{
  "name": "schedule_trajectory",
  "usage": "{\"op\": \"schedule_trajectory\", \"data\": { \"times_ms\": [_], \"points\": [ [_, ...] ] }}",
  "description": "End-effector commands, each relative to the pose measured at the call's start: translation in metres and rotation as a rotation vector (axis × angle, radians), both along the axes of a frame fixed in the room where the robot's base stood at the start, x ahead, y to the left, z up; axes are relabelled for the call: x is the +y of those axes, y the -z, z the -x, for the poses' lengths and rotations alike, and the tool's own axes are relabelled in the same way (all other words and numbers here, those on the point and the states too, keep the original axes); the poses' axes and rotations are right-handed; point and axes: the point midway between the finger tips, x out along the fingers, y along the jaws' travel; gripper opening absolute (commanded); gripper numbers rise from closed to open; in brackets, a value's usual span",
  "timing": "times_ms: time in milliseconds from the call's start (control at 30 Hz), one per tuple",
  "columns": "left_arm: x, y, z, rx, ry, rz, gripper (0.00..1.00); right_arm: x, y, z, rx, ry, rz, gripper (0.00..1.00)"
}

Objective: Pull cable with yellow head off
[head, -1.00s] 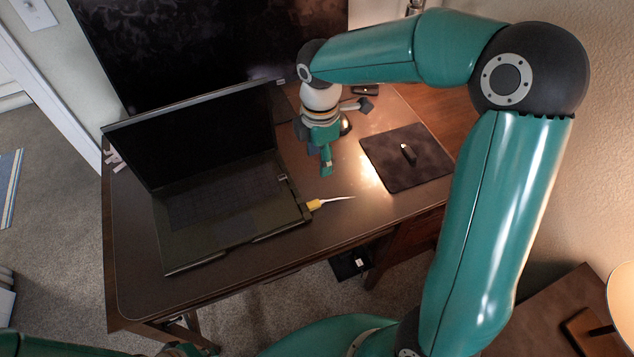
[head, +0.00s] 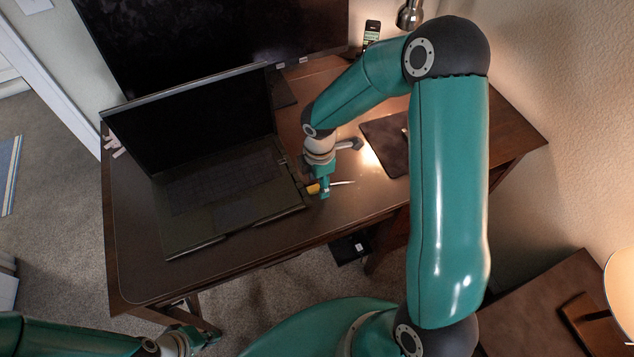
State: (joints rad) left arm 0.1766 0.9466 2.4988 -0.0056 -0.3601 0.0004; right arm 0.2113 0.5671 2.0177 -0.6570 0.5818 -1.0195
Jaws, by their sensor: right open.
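The cable's yellow head (head: 313,189) sits at the right side edge of the open black laptop (head: 220,190). Its thin white cable (head: 343,183) runs to the right across the desk. My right gripper (head: 324,190) points down right at the yellow head, over the point where the cable leaves it. It is open, and its fingers partly hide the head and cable. I cannot tell whether the fingers touch them. My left gripper (head: 207,336) is low at the bottom left, away from the desk top, too small and dark to read.
A large monitor (head: 200,40) stands behind the laptop. A dark mouse pad (head: 388,142) lies to the right, partly behind my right arm. A phone (head: 371,33) stands at the back near a lamp (head: 410,14). The desk front right of the laptop is clear.

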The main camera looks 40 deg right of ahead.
Motion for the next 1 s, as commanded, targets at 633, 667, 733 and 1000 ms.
{"op": "schedule_trajectory", "data": {
  "times_ms": [633,667,733,1000],
  "points": [
    [0.0,0.0002,0.0,0.0,0.0,0.0,0.0,0.0005,0.0055,-0.0002,0.0,0.0,0.0,0.09],
    [0.0,0.0002,0.0,0.0,0.0,0.0,0.0,0.0005,0.0055,-0.0002,0.0,0.0,-0.001,0.04],
    [0.0,0.0002,0.0,0.0,0.0,0.0,0.0,0.0006,0.0054,-0.0004,-0.001,-0.001,-0.001,0.0],
    [0.0,-0.0011,0.0,0.0,0.0,0.0,0.0,-0.0035,0.005,0.0001,-0.001,0.0,-0.001,0.0]
  ]
}}
